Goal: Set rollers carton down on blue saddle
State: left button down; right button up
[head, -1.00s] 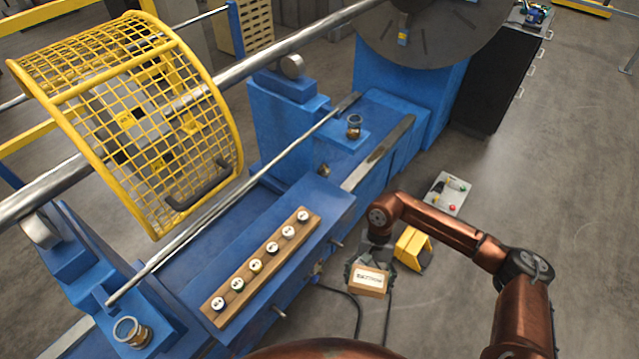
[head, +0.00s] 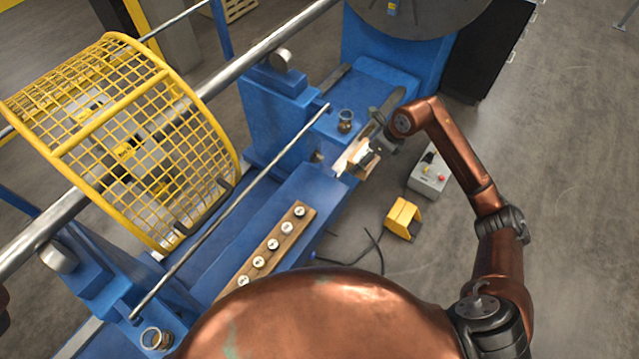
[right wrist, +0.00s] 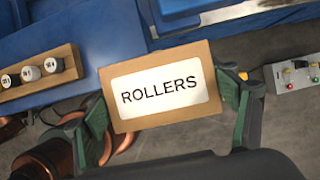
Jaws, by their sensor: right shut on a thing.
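The rollers carton (head: 351,160) is a small tan box. In the right wrist view, the carton (right wrist: 116,102) shows its white label reading ROLLERS. My right gripper (head: 368,151) is shut on the carton, with a finger at each side of it in the wrist view. In the head view the carton appears at the front edge of the blue machine bed; I cannot tell its height above it. The blue saddle (head: 314,196) is the flat blue top left of and nearer than the carton. My left gripper is not in view.
A wooden strip with several round white-topped pieces (head: 266,252) occupies part of the saddle. A thin metal rod (head: 240,200) runs behind it. A small jar (head: 345,121) stands beyond the carton. A yellow block (head: 403,217) and control box (head: 428,174) are on the floor.

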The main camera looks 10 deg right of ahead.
jog(key=a+f+p, duration=0.1)
jog(key=a+f, duration=0.1)
jog(key=a, duration=0.1)
jog(key=s+a+f, duration=0.1)
jog(key=a+f, duration=0.2)
jog(key=a, duration=0.1)
jog(key=a+f+p, duration=0.1)
jog(key=a+f, duration=0.1)
jog(key=a, duration=0.2)
jog(key=shift+s+a+f+p, duration=0.1)
jog(key=shift+s+f+p, duration=0.1)
jog(key=shift+s+p, duration=0.1)
jog(key=shift+a+f, duration=0.4)
jog(key=shift+f, duration=0.1)
jog(key=f, duration=0.1)
jog(key=f+p, duration=0.1)
jog(key=f, duration=0.1)
jog(key=shift+s+a+f, duration=0.1)
jog(key=shift+a, duration=0.25)
jog(key=shift+f, duration=0.3)
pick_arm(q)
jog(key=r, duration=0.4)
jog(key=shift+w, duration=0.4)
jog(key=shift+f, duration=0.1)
pick_arm(e)
jog(key=shift+f, duration=0.15)
jog(key=o, duration=1.4)
